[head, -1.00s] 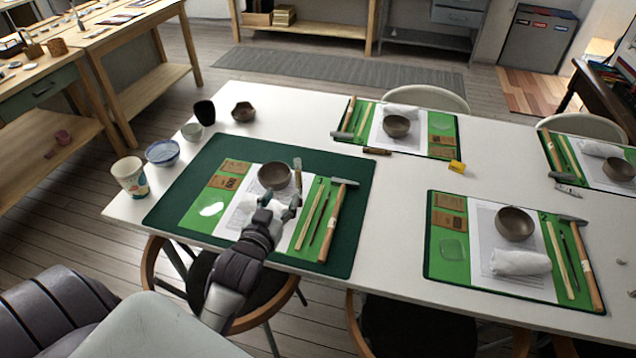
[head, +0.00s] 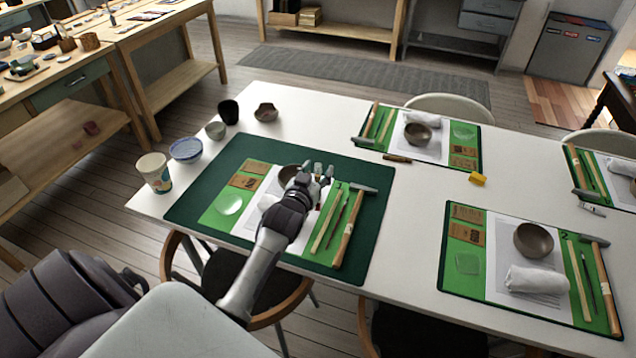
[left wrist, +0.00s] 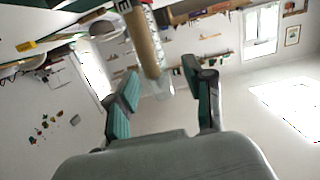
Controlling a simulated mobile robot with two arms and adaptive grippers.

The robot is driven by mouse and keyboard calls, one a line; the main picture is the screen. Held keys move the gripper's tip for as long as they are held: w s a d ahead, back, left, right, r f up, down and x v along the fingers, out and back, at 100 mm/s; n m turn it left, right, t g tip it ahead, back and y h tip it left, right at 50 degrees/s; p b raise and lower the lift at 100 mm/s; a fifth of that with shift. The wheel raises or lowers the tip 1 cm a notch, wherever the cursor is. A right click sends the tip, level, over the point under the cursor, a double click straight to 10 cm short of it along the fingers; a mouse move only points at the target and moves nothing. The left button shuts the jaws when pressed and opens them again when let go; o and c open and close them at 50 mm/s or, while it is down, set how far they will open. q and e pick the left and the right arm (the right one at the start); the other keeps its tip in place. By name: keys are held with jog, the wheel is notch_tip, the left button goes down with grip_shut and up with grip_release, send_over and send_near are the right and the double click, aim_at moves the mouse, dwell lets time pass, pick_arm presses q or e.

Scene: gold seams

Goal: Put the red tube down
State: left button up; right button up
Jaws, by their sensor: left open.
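In the left wrist view, a brown tube (left wrist: 146,42) with a clear end and a small dark-and-red marking near the picture's top edge lies between my spread fingers. The picture looks upside down, with the table along its top, so the tube appears upright. My left gripper (head: 318,174) is open, low over the dark green mat (head: 375,215), beside a brown bowl (head: 288,174) that it partly covers. In the head view the gripper hides most or all of the tube. I cannot tell whether the fingers touch it. My right gripper is not in view.
A hammer (head: 352,228) and thin sticks lie right of my gripper. A paper cup (head: 154,173), a blue-rimmed bowl (head: 186,149) and a dark cup (head: 229,111) stand at the table's left end. Another laid-out place (head: 470,285) is at the right.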

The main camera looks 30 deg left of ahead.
pick_arm(q)
jog(key=shift+w+a, duration=0.1)
jog(key=shift+w, duration=0.3)
jog(key=shift+s, duration=0.1)
jog(key=shift+c, duration=0.3)
grip_shut()
